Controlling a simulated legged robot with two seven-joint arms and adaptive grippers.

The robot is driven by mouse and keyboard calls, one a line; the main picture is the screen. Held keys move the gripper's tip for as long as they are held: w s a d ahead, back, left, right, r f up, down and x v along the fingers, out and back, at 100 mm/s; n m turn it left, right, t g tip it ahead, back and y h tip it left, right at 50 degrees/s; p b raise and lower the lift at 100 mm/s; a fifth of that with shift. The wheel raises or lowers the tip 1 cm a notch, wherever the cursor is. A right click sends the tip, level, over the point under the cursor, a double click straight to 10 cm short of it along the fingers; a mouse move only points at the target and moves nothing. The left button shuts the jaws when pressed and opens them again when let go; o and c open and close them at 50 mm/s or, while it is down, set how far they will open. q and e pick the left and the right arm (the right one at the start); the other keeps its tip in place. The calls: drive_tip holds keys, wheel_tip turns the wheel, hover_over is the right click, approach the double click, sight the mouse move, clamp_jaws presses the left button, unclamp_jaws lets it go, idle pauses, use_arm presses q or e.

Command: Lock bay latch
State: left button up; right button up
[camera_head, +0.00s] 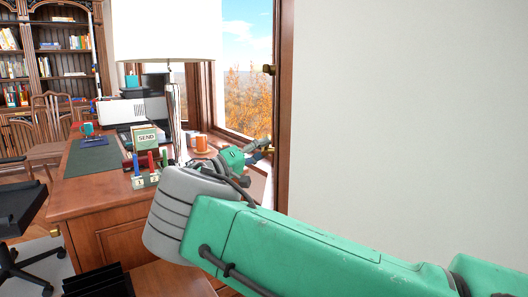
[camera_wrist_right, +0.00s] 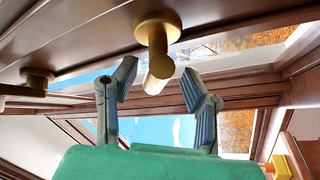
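A brass latch (camera_wrist_right: 157,38) with a round base and a stubby handle is fixed to the brown wooden window frame in the right wrist view. My right gripper (camera_wrist_right: 160,82) has its two fingers apart, and the latch handle's end appears between or just beyond the fingertips. I cannot tell whether they touch. In the head view my right gripper (camera_head: 260,152) reaches to the window frame's lower part, and its tips are small and partly hidden. Another brass fitting (camera_head: 268,69) sits higher on that frame. My left gripper is not in view.
A wooden desk (camera_head: 95,195) with an orange cup (camera_head: 201,143), a lamp (camera_head: 165,30) and pen holders stands left of my right arm. A second brass fitting (camera_wrist_right: 36,78) is at the left in the wrist view. A plain wall (camera_head: 410,110) fills the right.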

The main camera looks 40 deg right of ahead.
drive_tip(key=shift+s+d+r, duration=0.1)
drive_tip(key=shift+d+r, duration=0.05)
drive_tip(key=shift+d, duration=0.3)
drive_tip(key=shift+c, duration=0.3)
clamp_jaws()
drive_tip(key=n+t+y+p, duration=0.1)
drive_tip(key=n+y+p, duration=0.1)
drive_tip(key=n+p, duration=0.1)
drive_tip(key=n+y+p, duration=0.2)
drive_tip(key=shift+f+p, duration=0.25)
drive_tip(key=shift+p, duration=0.05)
drive_tip(key=shift+f, duration=0.1)
drive_tip(key=shift+y, duration=0.3)
